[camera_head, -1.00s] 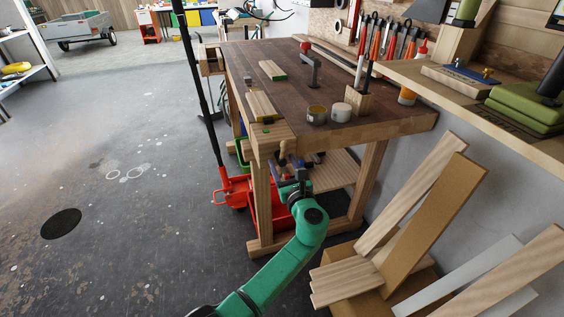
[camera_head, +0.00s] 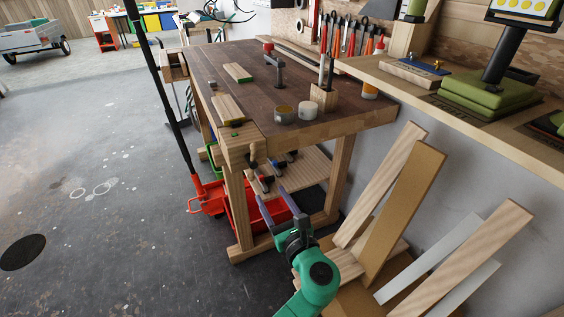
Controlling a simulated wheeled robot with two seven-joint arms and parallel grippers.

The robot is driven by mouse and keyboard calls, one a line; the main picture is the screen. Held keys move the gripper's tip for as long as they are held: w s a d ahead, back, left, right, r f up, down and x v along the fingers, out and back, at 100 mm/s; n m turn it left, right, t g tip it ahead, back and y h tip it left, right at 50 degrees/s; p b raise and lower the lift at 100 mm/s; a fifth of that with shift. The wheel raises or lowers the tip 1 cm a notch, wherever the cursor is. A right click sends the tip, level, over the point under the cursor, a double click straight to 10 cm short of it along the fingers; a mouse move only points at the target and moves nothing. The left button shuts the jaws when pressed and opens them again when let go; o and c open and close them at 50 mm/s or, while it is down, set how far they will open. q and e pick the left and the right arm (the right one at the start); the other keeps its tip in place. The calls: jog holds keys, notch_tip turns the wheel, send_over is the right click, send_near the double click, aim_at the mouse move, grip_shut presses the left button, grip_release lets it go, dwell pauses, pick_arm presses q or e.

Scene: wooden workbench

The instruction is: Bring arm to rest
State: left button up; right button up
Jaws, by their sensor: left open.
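My left arm (camera_head: 318,285) is green and comes in from the bottom of the head view. The gripper shows in front of the lower part of the workbench, over a red bin (camera_head: 238,212) on the floor. No contact with the bench or bin can be made out. My right gripper is not in view.
The wooden workbench (camera_head: 300,87) carries wood blocks, a clamp, two tins and a pencil holder (camera_head: 323,97). Leaning boards (camera_head: 402,215) stand close to the right of my arm. A shelf (camera_head: 460,95) juts out at the right.

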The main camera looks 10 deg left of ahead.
pick_arm(q)
jog(key=shift+f, duration=0.1)
jog(key=s+a+f+n+g+h+p, duration=0.2)
jog(key=f+g, duration=0.1)
jog(key=f, duration=0.6)
jog(key=s+a+f+n+g+h+p, duration=0.2)
jog(key=f, duration=0.7)
jog(key=s+a+f+n+g+h+p, duration=0.2)
jog(key=s+f+g, duration=0.1)
jog(key=f, duration=0.6)
jog(key=s+a+f+n+g+h+p, duration=0.1)
jog(key=s+a+f+n, duration=0.3)
jog(key=s, duration=0.6)
jog(key=s+a+f+n+g+h+p, duration=0.1)
jog(key=s+a+f+n+g+p, duration=0.1)
jog(key=s+f+n, duration=0.4)
jog(key=s+a+f+n+g+h+p, duration=0.1)
jog(key=s+a+f+n+g+p, duration=0.1)
jog(key=s+a+n, duration=0.4)
jog(key=s+f+n+g, duration=0.1)
jog(key=s+n, duration=0.3)
jog(key=s, duration=0.5)
jog(key=shift+s+f+h, duration=0.2)
jog(key=shift+f+h, duration=0.1)
jog(key=shift+f, duration=0.6)
